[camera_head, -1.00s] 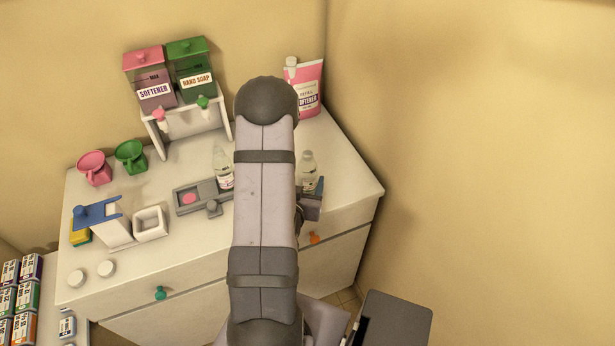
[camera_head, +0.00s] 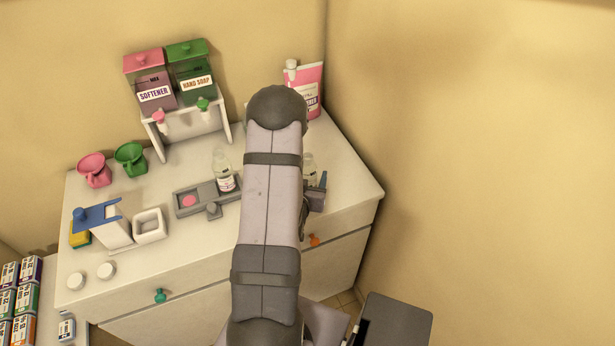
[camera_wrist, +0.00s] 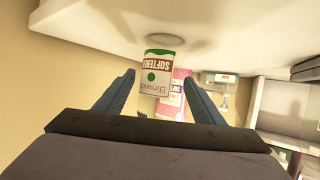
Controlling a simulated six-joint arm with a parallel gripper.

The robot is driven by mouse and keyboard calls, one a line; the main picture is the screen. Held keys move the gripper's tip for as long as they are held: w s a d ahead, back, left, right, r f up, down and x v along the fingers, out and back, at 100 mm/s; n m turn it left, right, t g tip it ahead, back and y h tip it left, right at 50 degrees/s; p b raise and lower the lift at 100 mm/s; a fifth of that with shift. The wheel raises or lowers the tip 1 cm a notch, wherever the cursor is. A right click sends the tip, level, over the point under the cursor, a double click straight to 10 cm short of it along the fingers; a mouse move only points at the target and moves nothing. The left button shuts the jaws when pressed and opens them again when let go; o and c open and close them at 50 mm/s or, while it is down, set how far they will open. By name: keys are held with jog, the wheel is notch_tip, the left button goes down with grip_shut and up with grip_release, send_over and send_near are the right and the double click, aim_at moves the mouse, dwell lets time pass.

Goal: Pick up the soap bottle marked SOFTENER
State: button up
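A bottle marked SOFTENER (camera_wrist: 160,76) shows upside down in the wrist view, its label with a dark band and a green dot. My gripper (camera_wrist: 159,79) is open, with one blue finger to each side of the bottle; I cannot tell how far the bottle reaches in between them. In the head view a clear bottle (camera_head: 309,165) stands at the right of the counter, partly hidden by my arm, close to my gripper. It appears to be the same bottle; its label is not readable there.
A pink pouch (camera_head: 312,80) stands at the back right, near the wall. Two dispensers (camera_head: 156,92) sit on a white stand (camera_head: 198,127).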

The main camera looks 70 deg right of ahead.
jog(key=c, duration=0.9)
jog(key=shift+c, duration=0.2)
jog(key=shift+r, duration=0.25)
jog(key=shift+r+b, duration=0.65)
jog(key=shift+r, duration=4.15)
